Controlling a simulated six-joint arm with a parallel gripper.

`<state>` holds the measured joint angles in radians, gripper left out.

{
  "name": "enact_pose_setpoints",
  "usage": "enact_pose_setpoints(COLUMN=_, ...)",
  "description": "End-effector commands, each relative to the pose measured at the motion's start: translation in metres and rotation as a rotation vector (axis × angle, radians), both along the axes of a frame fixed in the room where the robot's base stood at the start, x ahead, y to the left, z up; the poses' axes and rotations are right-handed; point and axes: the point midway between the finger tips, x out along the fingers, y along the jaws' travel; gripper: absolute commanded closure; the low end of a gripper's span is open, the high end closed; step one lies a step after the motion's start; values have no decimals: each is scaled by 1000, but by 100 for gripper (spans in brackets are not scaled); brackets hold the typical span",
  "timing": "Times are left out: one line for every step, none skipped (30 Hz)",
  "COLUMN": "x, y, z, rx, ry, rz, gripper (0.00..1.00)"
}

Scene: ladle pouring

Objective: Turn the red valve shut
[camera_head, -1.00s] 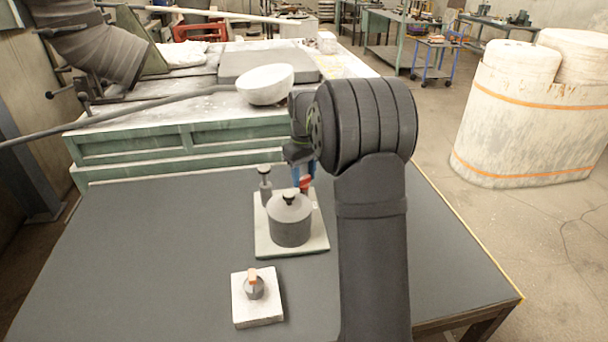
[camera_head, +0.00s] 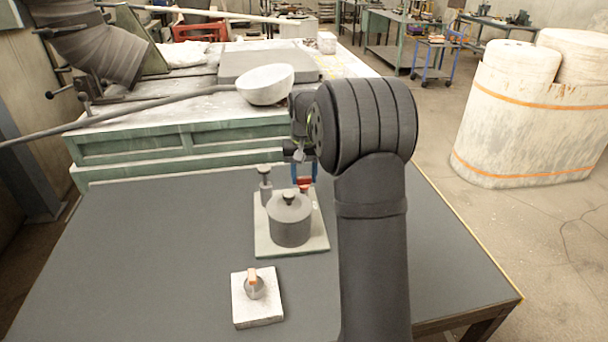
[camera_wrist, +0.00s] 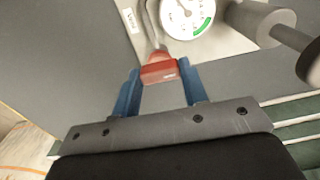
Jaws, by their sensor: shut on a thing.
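The red valve handle (camera_head: 304,182) is at the back right of a pale plate (camera_head: 262,240) on the dark table, partly hidden behind a grey lidded pot. My gripper (camera_head: 303,176) reaches down over it from behind my arm. In the wrist view the red handle (camera_wrist: 159,71) sits between the two blue fingers of my gripper (camera_wrist: 160,76), which are shut on its two ends. A thin metal stem runs from the handle towards the plate beside a round white gauge (camera_wrist: 187,16) with a green band.
The grey pot (camera_head: 290,219) and a capped post (camera_head: 265,186) stand close to the valve. A smaller block with an orange-topped knob (camera_head: 254,286) sits nearer. A white ladle bowl (camera_head: 265,84) on a long handle is behind. The table's left side is clear.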

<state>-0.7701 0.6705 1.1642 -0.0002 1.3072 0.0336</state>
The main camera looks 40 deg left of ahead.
Motion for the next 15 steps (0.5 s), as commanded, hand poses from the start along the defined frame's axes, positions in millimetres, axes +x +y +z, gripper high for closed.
enact_pose_setpoints(x=0, y=0, z=1, rx=1, ry=-1, rz=-4, gripper=83)
enact_pose_setpoints(x=0, y=0, z=1, rx=1, ry=-1, rz=-5, gripper=83)
enact_pose_setpoints(x=0, y=0, z=1, rx=1, ry=-1, rz=-6, gripper=83)
enact_pose_setpoints(x=0, y=0, z=1, rx=1, ry=-1, rz=-6, gripper=83)
enact_pose_setpoints(x=0, y=0, z=1, rx=1, ry=-1, rz=-6, gripper=83)
enact_pose_setpoints(x=0, y=0, z=1, rx=1, ry=-1, rz=-6, gripper=83)
enact_pose_setpoints(x=0, y=0, z=1, rx=1, ry=-1, rz=-6, gripper=83)
enact_pose_setpoints(x=0, y=0, z=1, rx=1, ry=-1, rz=-6, gripper=83)
enact_pose_setpoints(x=0, y=0, z=1, rx=1, ry=-1, rz=-6, gripper=83)
enact_pose_setpoints(x=0, y=0, z=1, rx=1, ry=-1, rz=-6, gripper=83)
enact_pose_setpoints(x=0, y=0, z=1, rx=1, ry=-1, rz=-6, gripper=83)
enact_pose_setpoints(x=0, y=0, z=1, rx=1, ry=-1, rz=-6, gripper=56)
enact_pose_setpoints(x=0, y=0, z=1, rx=1, ry=-1, rz=-6, gripper=50)
enact_pose_setpoints(x=0, y=0, z=1, rx=1, ry=-1, rz=-5, gripper=44)
enact_pose_setpoints(x=0, y=0, z=1, rx=1, ry=-1, rz=-5, gripper=38)
